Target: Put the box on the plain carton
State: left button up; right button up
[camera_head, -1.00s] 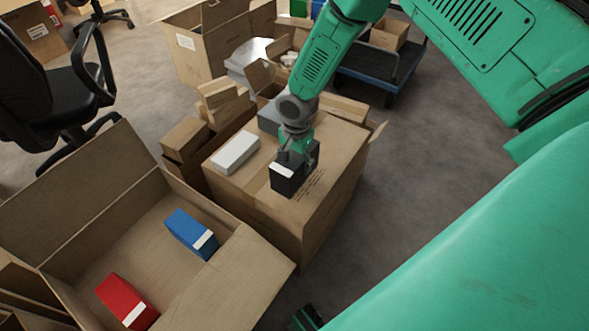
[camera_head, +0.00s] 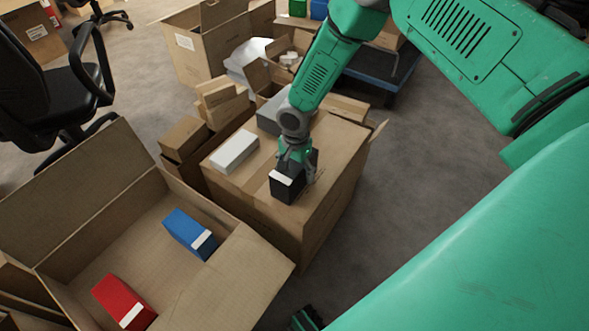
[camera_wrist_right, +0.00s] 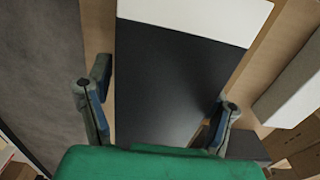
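A black box (camera_head: 287,183) with a white label stands on top of the closed brown carton (camera_head: 250,195), near its front edge. My right gripper (camera_head: 297,168) is directly over the black box. In the right wrist view the black box (camera_wrist_right: 165,85) lies between the two spread fingers of the right gripper (camera_wrist_right: 160,95). A thin gap shows beside the left-hand finger, and the other finger is close to the box's edge. The fingers look open around the box. The box's underside is hidden.
A white box (camera_head: 235,152) and a grey box (camera_head: 272,118) are on the same carton. An open carton (camera_head: 240,275) at lower left holds a blue box (camera_head: 190,234) and a red box (camera_head: 124,302). A chair (camera_head: 50,90) and a blue cart (camera_head: 375,75) stand behind.

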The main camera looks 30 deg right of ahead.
notch_tip(320, 180, up, 12)
jog(key=p, duration=0.3)
jog(key=shift+r, duration=0.1)
jog(key=s+a+f+n+y, duration=0.1)
jog(key=s+a+f+n, duration=0.25)
jog(key=s, duration=0.35)
jog(key=s+a+f+n+y, duration=0.1)
jog(key=s+a+f+n, duration=0.25)
jog(key=s, duration=0.35)
jog(key=s+d+n+h, duration=0.1)
jog(key=s+n, duration=0.2)
jog(key=s, duration=0.5)
jog(key=s+d+n+h, duration=0.1)
jog(key=s+d+n, duration=0.1)
jog(key=s+n, duration=0.2)
jog(key=s, duration=0.3)
jog(key=shift+s+d+t, duration=0.25)
jog(key=shift+s+t, duration=0.05)
jog(key=shift+s, duration=0.1)
notch_tip(320, 180, up, 2)
jog(key=p, duration=0.2)
jog(key=shift+w+r+p, duration=0.1)
jog(key=shift+r+p, duration=0.1)
jog(key=shift+p, duration=0.15)
